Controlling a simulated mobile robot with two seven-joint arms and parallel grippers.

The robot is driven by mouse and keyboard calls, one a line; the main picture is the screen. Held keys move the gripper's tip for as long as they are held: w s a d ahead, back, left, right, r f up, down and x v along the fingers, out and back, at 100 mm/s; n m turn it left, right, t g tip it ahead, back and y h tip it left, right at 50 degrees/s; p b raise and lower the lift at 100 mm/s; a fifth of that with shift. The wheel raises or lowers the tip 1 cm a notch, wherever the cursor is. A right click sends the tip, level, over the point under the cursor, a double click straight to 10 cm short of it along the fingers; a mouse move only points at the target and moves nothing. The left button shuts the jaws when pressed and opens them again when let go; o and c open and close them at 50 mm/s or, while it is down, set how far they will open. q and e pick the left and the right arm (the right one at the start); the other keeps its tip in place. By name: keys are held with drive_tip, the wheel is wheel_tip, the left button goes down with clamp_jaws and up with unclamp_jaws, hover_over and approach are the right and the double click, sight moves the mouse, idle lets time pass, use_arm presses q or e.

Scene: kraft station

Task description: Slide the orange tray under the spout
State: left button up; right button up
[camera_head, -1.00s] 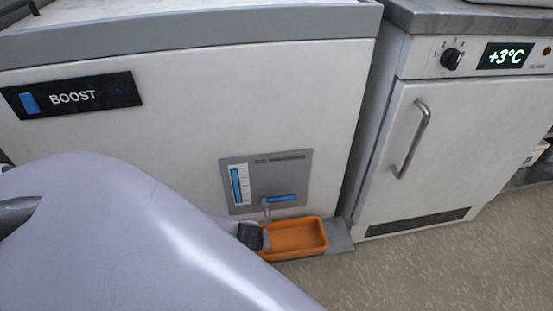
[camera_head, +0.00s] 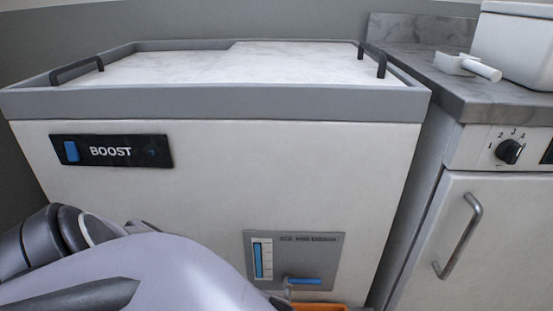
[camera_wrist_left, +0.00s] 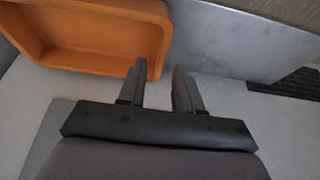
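The orange tray shows only as a sliver of rim (camera_head: 325,307) at the bottom of the head view, low in front of the spout (camera_head: 287,293). In the left wrist view the tray (camera_wrist_left: 95,62) fills the upper left, apparently empty. My left gripper (camera_wrist_left: 160,68) is open, its two dark fingers apart. One fingertip overlaps the tray's near right corner in the picture; I cannot tell whether they touch. Nothing is clearly held. In the head view my arm covers the lower left, and the left gripper is out of frame. My right gripper is in neither view.
The spout has a blue lever (camera_head: 303,282) on a grey panel (camera_head: 262,240) of the white BOOST cabinet (camera_head: 220,180). A white fridge-like unit (camera_head: 425,260) with a bar handle (camera_head: 460,236) stands to the right. A white scoop (camera_head: 470,66) lies on its counter.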

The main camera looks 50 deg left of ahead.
use_arm(q)
drive_tip(key=b+x, duration=0.3)
drive_tip(key=x, duration=0.3)
drive_tip(key=shift+w, duration=0.1)
clamp_jaws()
